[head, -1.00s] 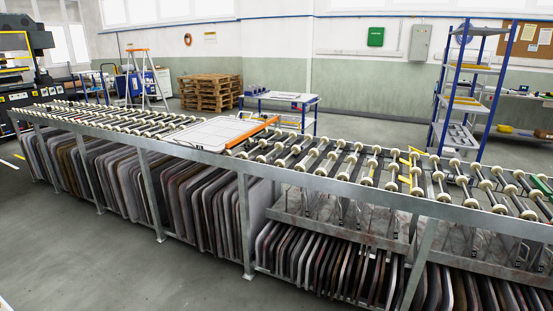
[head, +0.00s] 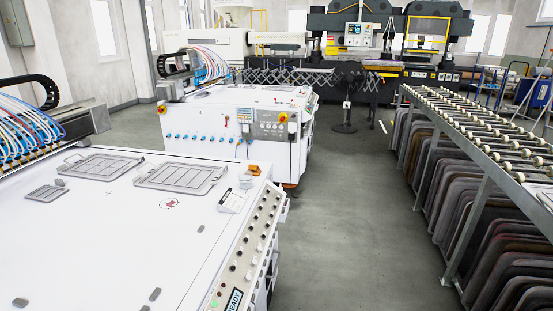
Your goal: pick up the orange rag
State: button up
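A small crumpled orange thing, which looks like the orange rag (head: 254,170), lies at the far right corner of the near white machine's top (head: 120,235). It is small in the view, so its exact shape is hard to tell. A small clear jar or cup (head: 246,181) stands just in front of it, and a white device with a dark display (head: 232,200) lies nearer. My gripper is not in view.
A control panel with knobs (head: 252,250) runs along the machine's right edge. Grey trays (head: 182,177) lie on its top. A second white machine (head: 240,125) stands behind. Open floor (head: 345,230) lies between the machines and the roller conveyor (head: 480,130) at right.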

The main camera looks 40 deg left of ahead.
aim_at(255, 168)
jog(key=i+j+u, duration=0.2)
jog(key=i+u, duration=0.15)
jog(key=i, duration=0.3)
jog(key=i+u, duration=0.35)
jog(key=i, duration=0.35)
jog(key=i+l+u, duration=0.15)
jog(key=i+u, duration=0.2)
jog(key=i, duration=0.3)
jog(key=i+j+u, duration=0.25)
jog(key=i+u, duration=0.75)
jog(key=i+l, duration=0.05)
jog(key=i, duration=0.05)
